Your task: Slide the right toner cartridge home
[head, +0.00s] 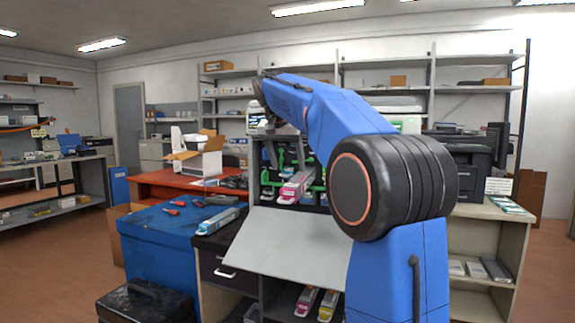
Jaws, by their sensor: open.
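The printer stands open, with a grey front flap (285,245) folded down and green levers (267,192) around its dark cartridge slots. A magenta-marked toner cartridge (296,188) sticks out of one slot. A cyan-marked toner cartridge (218,222) lies on the dark cabinet top left of the flap. A magenta-marked cartridge (305,301) and a yellow-marked cartridge (328,305) stand on the shelf below. My gripper (259,92) is open, small and dark, raised above the printer's upper left and apart from every cartridge. My blue arm hides the printer's right side.
A blue workbench (160,246) with red-handled tools stands left of the dark drawer cabinet (225,268). A black case (147,303) sits on the floor in front. A red table (160,180) holds an open carton (197,158). A black printer (470,160) stands at right.

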